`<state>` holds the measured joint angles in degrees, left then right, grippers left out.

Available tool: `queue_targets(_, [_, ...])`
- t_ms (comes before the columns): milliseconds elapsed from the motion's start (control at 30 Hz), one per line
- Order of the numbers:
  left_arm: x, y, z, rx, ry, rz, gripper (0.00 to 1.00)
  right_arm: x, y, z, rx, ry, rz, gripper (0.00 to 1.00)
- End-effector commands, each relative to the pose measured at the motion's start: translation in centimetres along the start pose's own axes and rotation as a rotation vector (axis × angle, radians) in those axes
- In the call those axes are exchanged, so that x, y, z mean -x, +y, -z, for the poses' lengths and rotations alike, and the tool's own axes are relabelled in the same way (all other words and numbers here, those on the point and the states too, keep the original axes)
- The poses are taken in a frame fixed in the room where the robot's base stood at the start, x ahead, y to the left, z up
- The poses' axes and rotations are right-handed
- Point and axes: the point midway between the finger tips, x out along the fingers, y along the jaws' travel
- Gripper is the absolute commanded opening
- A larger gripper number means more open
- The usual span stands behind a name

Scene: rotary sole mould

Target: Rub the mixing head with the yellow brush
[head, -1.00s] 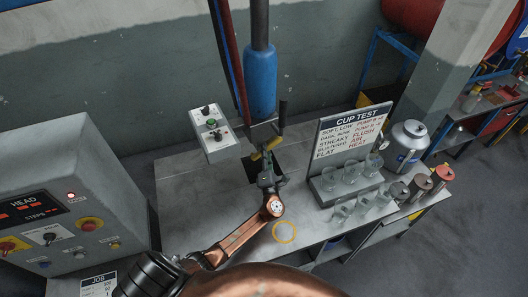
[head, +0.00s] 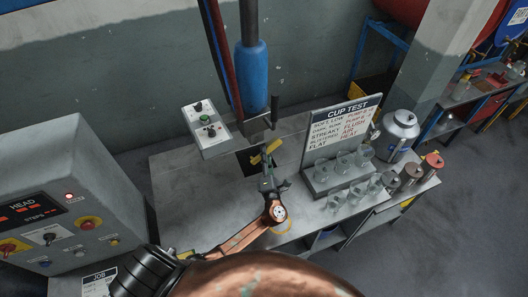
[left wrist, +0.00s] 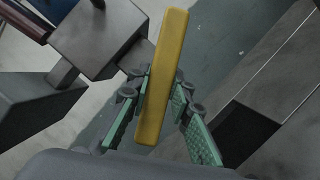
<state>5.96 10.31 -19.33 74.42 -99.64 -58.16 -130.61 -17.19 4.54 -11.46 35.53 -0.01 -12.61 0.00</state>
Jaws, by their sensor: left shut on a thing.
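The yellow brush (head: 265,152) is a plain yellow bar held in my left gripper (head: 268,182). In the left wrist view the brush (left wrist: 162,75) stands lengthwise between the green-padded fingers of the gripper (left wrist: 160,98). The mixing head (head: 256,124) is a grey block with a black handle, under a hanging blue cylinder. The brush is just below the block in the head view. In the left wrist view the mixing head (left wrist: 98,38) is left of the brush, whose edge overlaps a stub from the block. I cannot tell whether they touch. My right gripper is not in view.
A white control box (head: 206,126) hangs left of the head. The CUP TEST stand (head: 342,125) with several clear cups is on the right of the grey table (head: 190,190), near metal cans (head: 398,133). A grey control cabinet (head: 75,165) stands left. The table's left part is clear.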

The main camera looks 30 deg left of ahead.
Motion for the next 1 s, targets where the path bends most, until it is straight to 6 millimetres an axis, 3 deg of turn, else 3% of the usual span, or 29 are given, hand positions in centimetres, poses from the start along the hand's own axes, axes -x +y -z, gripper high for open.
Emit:
queue_targets(233, [0.5, 0.0, -0.2, 0.0, 0.0, 0.001, 0.0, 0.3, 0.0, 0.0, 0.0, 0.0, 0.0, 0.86])
queue_targets(533, [2.6, 0.1, -1.1, -0.001, 0.0, 0.001, 0.0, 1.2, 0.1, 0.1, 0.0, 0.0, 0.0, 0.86])
queue_targets(1000, [2.7, 0.0, -1.1, -0.001, 0.0, 0.0, 0.0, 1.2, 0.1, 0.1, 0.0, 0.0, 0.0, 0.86])
